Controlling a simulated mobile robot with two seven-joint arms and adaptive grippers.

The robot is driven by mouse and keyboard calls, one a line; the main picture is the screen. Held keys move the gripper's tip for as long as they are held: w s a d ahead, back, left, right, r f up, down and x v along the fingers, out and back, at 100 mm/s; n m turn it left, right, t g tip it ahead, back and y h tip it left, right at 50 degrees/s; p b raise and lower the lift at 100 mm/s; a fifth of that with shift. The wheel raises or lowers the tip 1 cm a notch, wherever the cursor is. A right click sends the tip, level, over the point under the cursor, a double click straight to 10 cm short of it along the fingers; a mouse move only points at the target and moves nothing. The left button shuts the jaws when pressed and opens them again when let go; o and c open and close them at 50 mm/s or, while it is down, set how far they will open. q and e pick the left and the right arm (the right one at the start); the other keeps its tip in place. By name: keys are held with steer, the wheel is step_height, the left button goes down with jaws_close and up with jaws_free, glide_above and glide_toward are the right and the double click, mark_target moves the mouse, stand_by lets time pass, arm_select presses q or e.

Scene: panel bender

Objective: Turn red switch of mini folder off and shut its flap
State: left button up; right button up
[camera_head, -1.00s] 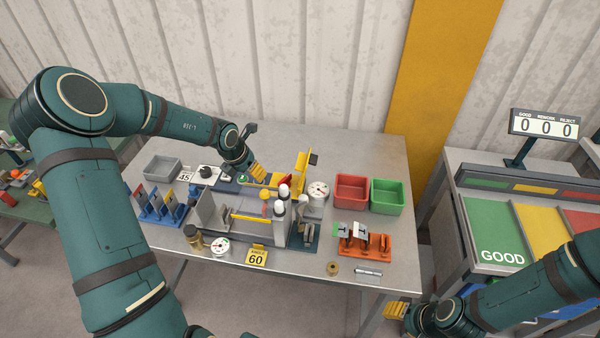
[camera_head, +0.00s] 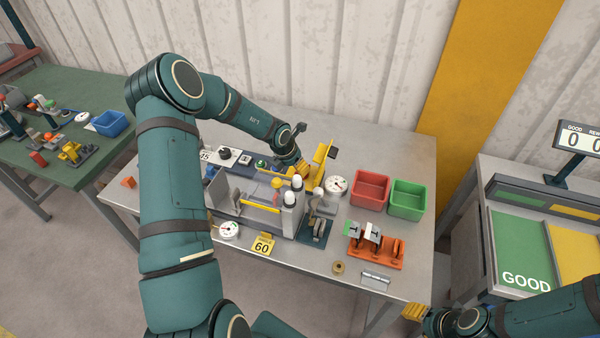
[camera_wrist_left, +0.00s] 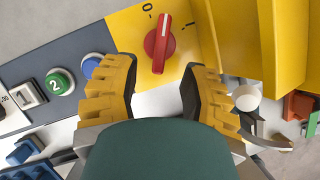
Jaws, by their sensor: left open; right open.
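The mini folder (camera_head: 262,215) stands on the grey bench, with its yellow flap (camera_head: 322,156) raised at its back right. In the left wrist view, the red switch (camera_wrist_left: 159,43) sits on a yellow plate. Its pale mark points up, between a "0" at upper left and a dash at upper right. The yellow panel right of it (camera_wrist_left: 238,40) seems to be the flap. My left gripper (camera_head: 298,166) is at the folder's back. In its wrist view the open, empty fingers (camera_wrist_left: 156,78) lie either side below the switch. My right gripper (camera_head: 414,312) is low, off the bench's front right.
Red (camera_head: 370,189) and green (camera_head: 407,200) bins stand right of the folder. An orange rack (camera_head: 376,250) and a "60" sign (camera_head: 263,246) are near the front. Blue and green buttons (camera_wrist_left: 60,82) lie left of the switch.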

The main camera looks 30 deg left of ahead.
arm_select(q)
steer(key=shift+x, duration=2.25)
jaws_close()
